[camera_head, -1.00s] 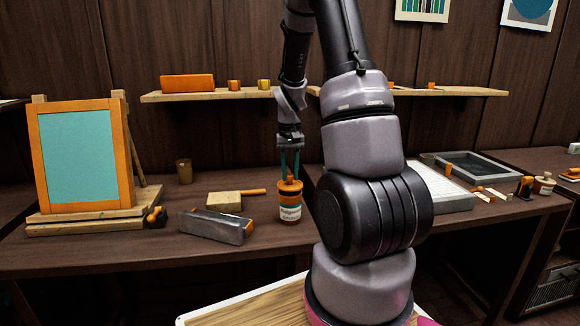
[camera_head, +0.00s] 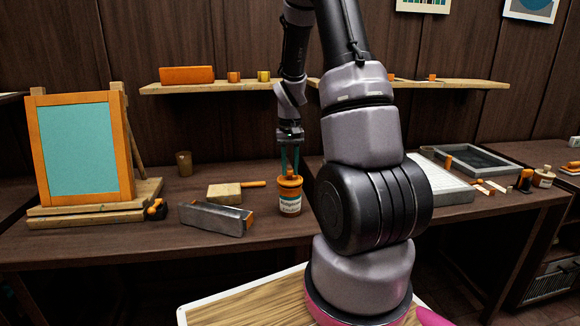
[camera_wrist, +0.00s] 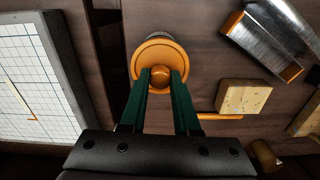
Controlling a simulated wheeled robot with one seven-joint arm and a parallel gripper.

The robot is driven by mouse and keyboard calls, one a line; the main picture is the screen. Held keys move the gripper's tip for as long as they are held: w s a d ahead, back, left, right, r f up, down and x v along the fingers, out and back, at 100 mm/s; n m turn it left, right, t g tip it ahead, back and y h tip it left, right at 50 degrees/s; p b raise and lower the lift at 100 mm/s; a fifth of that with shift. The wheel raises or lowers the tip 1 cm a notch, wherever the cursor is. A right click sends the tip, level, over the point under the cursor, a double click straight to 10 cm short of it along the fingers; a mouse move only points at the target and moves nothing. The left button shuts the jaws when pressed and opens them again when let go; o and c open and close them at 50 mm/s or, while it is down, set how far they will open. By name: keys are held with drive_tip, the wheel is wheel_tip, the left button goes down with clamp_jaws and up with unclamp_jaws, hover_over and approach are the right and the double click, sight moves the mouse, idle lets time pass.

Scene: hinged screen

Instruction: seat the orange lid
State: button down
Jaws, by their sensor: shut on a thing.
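The orange lid (camera_head: 289,182) is a round disc with a knob on top. It is at the mouth of a small jar (camera_head: 290,204) with a white label, which stands upright on the bench. My gripper (camera_head: 289,168) points straight down, its green fingers shut on the lid's knob. In the wrist view the fingers (camera_wrist: 161,82) close on the knob from both sides, and the lid's rim (camera_wrist: 147,50) spreads around it. The lid hides most of the jar there. I cannot tell whether the lid lies fully flat on the jar.
Left of the jar are a wood block with an orange handle (camera_head: 225,193) and a metal trough (camera_head: 213,218). A framed teal screen (camera_head: 78,152) stands at far left. A gridded tray (camera_head: 443,184) lies to the right. A shelf (camera_head: 210,91) runs above the bench.

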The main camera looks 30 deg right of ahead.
sight(290, 169)
drive_tip(key=shift+f, duration=0.5)
drive_tip(key=c, duration=0.6)
unclamp_jaws()
drive_tip(key=shift+o, duration=0.2)
drive_tip(key=shift+r, duration=0.15)
wheel_tip(290, 169, up, 11)
drive_tip(key=shift+f, duration=0.2)
